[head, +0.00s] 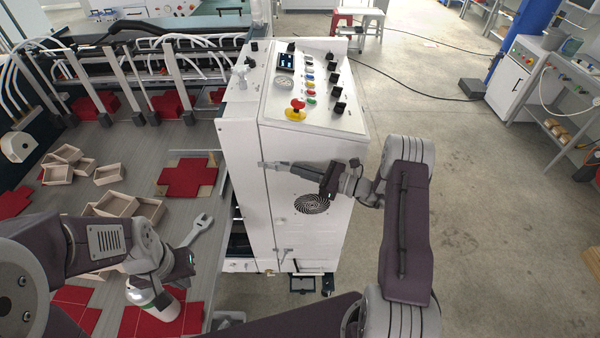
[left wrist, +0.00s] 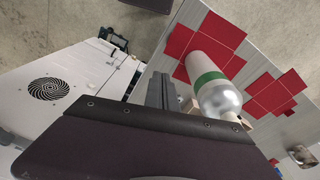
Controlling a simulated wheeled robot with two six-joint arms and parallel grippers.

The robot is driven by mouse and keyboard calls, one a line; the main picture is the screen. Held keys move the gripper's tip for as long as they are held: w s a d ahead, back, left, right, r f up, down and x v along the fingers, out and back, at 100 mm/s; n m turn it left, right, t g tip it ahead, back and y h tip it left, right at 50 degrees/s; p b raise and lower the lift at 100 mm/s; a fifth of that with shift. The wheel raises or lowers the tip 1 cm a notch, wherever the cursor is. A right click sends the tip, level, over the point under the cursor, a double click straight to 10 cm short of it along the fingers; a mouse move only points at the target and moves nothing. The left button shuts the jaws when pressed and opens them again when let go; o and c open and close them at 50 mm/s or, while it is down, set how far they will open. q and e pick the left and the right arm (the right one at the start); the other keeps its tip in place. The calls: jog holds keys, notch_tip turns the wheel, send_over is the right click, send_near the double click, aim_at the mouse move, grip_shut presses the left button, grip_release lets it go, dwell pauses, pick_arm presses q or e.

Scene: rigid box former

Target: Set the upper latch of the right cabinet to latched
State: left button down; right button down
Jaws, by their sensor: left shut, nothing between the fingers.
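The right cabinet (head: 236,140) is a white machine housing with a sloped control panel on top. Its upper latch (head: 264,163) is a small grey piece near the side panel's front edge, mostly hidden by my right gripper. My right gripper (head: 285,166) reaches in from the right and lies level along the side panel, its tips at the latch. Whether its fingers are apart or hold the latch cannot be made out. A lower latch (head: 284,255) shows near the panel's bottom. My left gripper (head: 188,262) is shut and empty above the worktable; its fingers show in the left wrist view (left wrist: 161,90).
A red stop button (head: 297,105) is on the panel. The floor right of the cabinet is open.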

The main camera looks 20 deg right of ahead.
jog(key=c, duration=1.6)
grip_release()
